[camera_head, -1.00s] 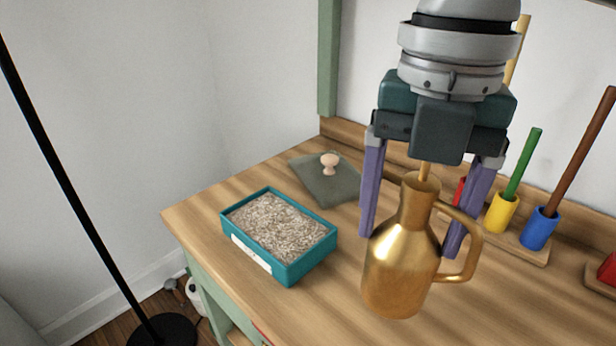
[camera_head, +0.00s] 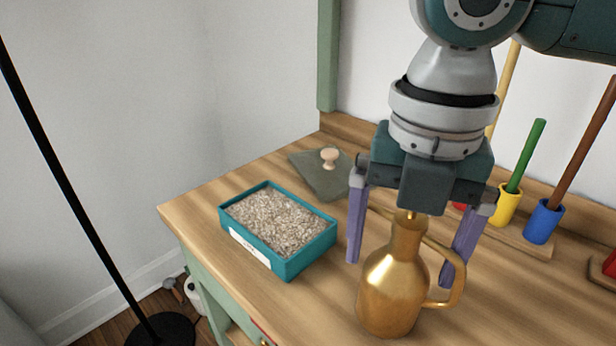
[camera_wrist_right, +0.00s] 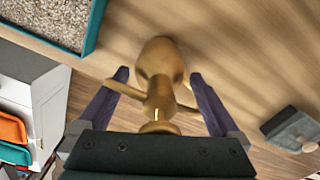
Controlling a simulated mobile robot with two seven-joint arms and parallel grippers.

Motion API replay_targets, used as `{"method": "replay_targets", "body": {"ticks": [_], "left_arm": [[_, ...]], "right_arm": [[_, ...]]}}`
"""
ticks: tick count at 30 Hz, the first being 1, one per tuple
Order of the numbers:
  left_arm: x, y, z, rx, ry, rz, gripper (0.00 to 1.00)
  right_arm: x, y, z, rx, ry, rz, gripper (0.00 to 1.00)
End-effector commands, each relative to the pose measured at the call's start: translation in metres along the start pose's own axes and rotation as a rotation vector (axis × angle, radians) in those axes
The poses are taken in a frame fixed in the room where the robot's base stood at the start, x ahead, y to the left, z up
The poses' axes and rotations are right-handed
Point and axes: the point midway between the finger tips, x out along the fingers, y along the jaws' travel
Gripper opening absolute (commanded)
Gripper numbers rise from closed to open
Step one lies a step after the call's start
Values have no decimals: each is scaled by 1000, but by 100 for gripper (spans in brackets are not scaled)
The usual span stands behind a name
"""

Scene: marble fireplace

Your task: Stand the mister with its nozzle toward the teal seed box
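The brass mister (camera_head: 388,292) stands on the wooden bench top, its handle to the right in the head view. It also shows in the right wrist view (camera_wrist_right: 160,62). Its nozzle's direction is hard to tell. The teal seed box (camera_head: 305,262), filled with pale seeds, is to its left; a corner shows in the wrist view (camera_wrist_right: 95,28). My right gripper (camera_head: 400,272) is open from above, one finger on each side of the mister, with clear gaps to the body in the wrist view (camera_wrist_right: 158,74). My left gripper is not in view.
A grey-green slate (camera_head: 318,180) with a small wooden knob (camera_head: 330,158) lies behind the box. A rack with yellow (camera_head: 505,205) and blue (camera_head: 544,222) cups holding rods stands at the right. The bench's left edge is near the box.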

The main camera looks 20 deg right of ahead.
Motion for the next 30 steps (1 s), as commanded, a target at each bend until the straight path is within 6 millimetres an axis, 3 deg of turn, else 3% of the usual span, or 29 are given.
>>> {"method": "replay_targets", "body": {"ticks": [8, 11, 24, 30], "left_arm": [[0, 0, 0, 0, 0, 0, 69], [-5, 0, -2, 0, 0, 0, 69], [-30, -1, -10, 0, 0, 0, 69], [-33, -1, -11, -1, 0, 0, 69]], "right_arm": [[-3, 0, 0, 0, -2, 2, 100], [-16, 0, 1, 1, -2, 2, 100], [-108, 1, 1, 0, -2, 3, 100], [-120, 2, -3, 9, 2, 7, 100]]}}
